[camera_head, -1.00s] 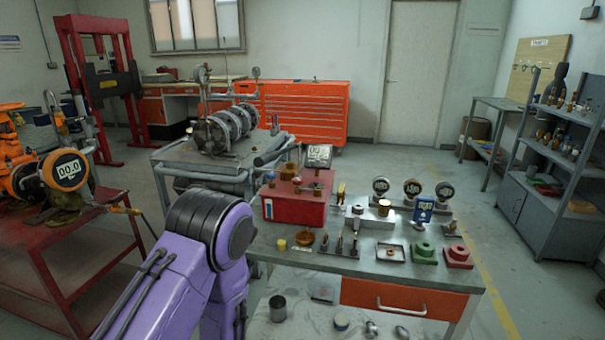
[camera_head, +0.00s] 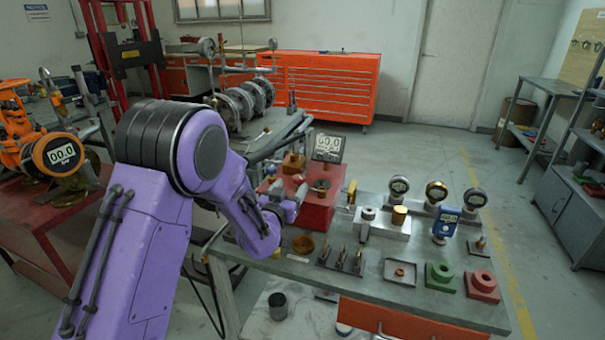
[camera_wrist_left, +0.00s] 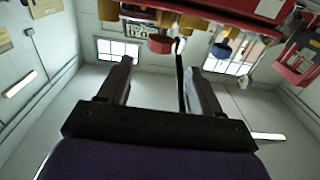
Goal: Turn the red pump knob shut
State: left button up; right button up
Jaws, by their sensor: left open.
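The red pump box (camera_head: 322,212) stands on the left part of the steel bench, with brass fittings and a small display (camera_head: 328,147) on its top. In the left wrist view, which is upside down, a small red knob (camera_wrist_left: 160,45) shows just beyond the fingertips, roughly in line with the gap between them. My left gripper (camera_head: 297,190) is at the left side of the pump; it also shows in the wrist view (camera_wrist_left: 157,72), open and with nothing between its fingers. In the head view I cannot make out the knob clearly near the gripper. My right gripper is not in view.
Brass fittings (camera_wrist_left: 195,18) stand close around the knob in the wrist view. Gauges (camera_head: 437,191), a metal block (camera_head: 383,223), green (camera_head: 441,276) and red (camera_head: 482,285) blocks and a small tray (camera_head: 400,273) occupy the bench. An orange machine (camera_head: 45,155) stands at left.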

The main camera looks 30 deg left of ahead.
aim_at(299, 177)
pick_arm(q)
jog(key=x, duration=0.5)
jog(key=p+x, duration=0.1)
jog(key=x, duration=0.1)
jog(key=shift+w+f, duration=0.35)
jog(key=shift+w, duration=0.05)
jog(key=shift+s+r, duration=0.25)
jog(key=shift+w+f, duration=0.15)
jog(key=c, duration=1)
jog(key=shift+o, duration=0.2)
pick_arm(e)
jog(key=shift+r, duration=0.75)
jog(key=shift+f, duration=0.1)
